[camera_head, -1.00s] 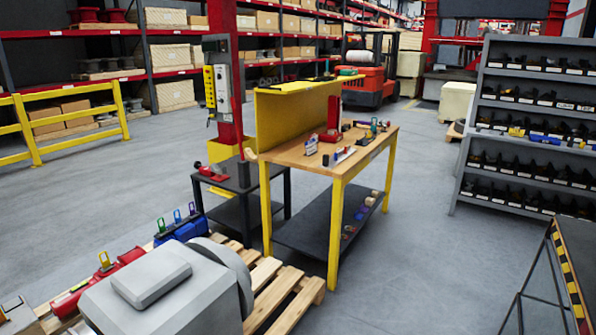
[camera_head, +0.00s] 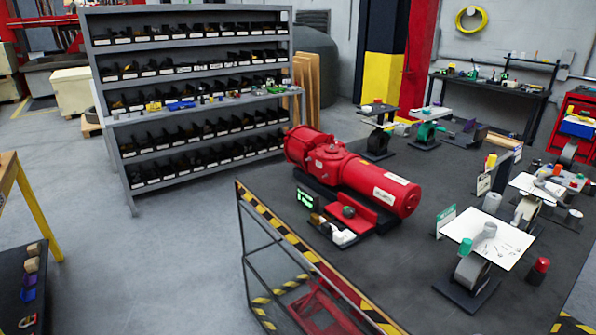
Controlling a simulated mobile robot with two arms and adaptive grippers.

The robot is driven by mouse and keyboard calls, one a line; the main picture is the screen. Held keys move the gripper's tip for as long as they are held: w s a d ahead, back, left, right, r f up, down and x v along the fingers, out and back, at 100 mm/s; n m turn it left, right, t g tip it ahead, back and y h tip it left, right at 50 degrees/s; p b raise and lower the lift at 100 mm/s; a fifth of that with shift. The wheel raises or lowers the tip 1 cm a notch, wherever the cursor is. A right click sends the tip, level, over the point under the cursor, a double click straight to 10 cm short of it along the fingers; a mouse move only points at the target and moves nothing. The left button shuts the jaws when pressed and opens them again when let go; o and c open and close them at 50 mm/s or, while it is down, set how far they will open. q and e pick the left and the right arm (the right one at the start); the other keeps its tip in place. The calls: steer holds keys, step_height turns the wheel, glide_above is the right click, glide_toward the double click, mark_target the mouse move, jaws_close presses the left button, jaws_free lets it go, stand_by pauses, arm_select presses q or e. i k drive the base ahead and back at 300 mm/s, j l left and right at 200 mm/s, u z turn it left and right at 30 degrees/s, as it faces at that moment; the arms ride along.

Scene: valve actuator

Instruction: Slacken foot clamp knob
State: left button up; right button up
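A red valve actuator (camera_head: 345,170) lies on its side on a dark cradle on the dark bench top, its thick end toward the shelves. In front of it is a red bracket (camera_head: 365,212) with a small dark round part (camera_head: 348,211), which looks like a knob. I cannot tell whether this is the foot clamp knob. Neither of my grippers is in view.
The bench (camera_head: 400,270) has striped edges and an open frame below. Stands with white plates (camera_head: 488,236) fill its right side. A grey bin shelf (camera_head: 190,95) stands behind. A wooden table (camera_head: 8,172) is at left. The floor (camera_head: 140,255) between is clear.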

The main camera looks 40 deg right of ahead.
mark_target(349, 211)
steer(key=i+l, duration=0.1)
steer(key=i, duration=1.25)
